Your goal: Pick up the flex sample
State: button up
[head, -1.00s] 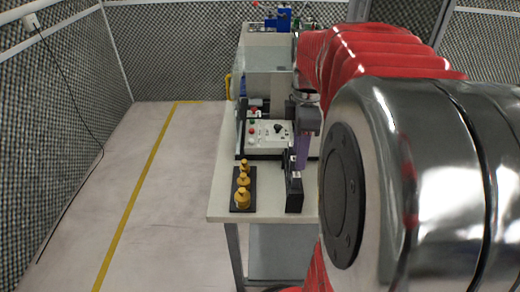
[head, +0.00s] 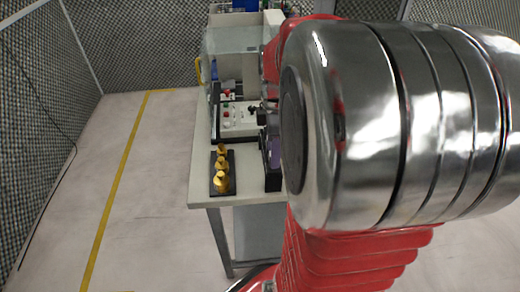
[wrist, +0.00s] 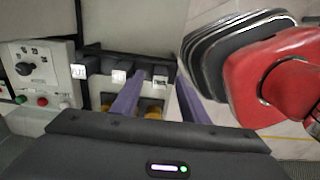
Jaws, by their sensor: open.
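My gripper (wrist: 160,80) is open, with two purple fingers pointing away from the wrist camera. Several dark pieces with white tags stand in a row ahead of it. I cannot tell which tagged piece is the flex sample. In the head view the black rack (head: 270,176) stands near the table's front edge, with a purple finger (head: 275,150) beside it. My arm hides much of that area.
Yellow-brass weights (head: 221,178) stand on a black base left of the rack. A white control box (head: 238,118) with knobs and buttons stands behind, also at left in the wrist view (wrist: 38,75). The table (head: 205,165) has bare surface at its left edge.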

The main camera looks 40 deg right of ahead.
jog(key=shift+f, duration=0.95)
jog(key=shift+c, duration=0.2)
grip_shut()
